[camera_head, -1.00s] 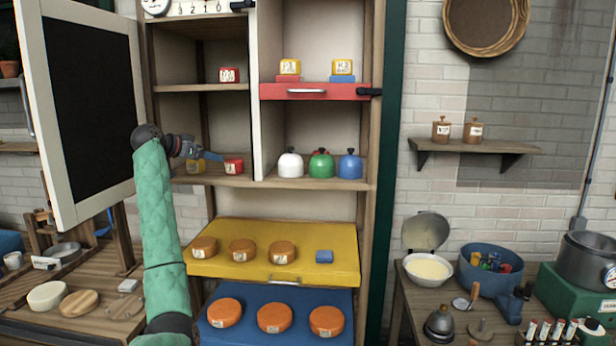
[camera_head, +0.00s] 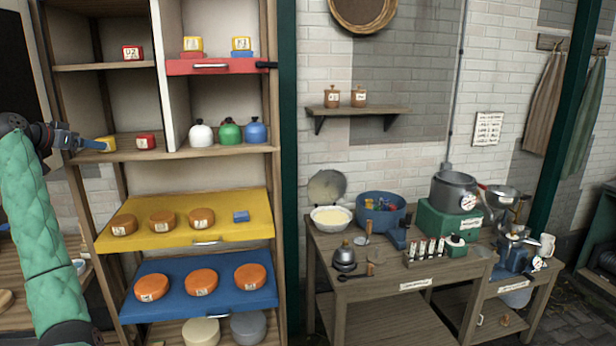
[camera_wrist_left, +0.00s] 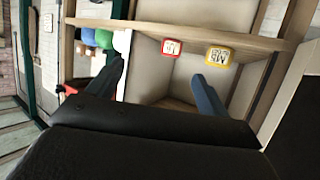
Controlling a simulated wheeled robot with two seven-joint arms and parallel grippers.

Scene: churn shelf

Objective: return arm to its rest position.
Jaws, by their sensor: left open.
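My left arm comes in at the left edge of the head view, in a green quilted sleeve. Its gripper (camera_head: 88,143) is open at the left end of the shelf. A yellow block (camera_head: 107,144) is just right of the fingertips, with a red block (camera_head: 145,142) further right on the same board. In the left wrist view the spread fingers (camera_wrist_left: 160,82) have nothing between them. The red block (camera_wrist_left: 171,47) and the yellow block (camera_wrist_left: 218,55) stand beyond them, apart from the fingers. My right gripper is out of view.
The shelf's yellow tray (camera_head: 210,233) and blue tray (camera_head: 215,300) jut out to the right of my arm, bearing orange discs. White, green and blue domed items (camera_head: 229,131) stand on the shelf. A wooden workbench (camera_head: 400,292) with pots stands at right.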

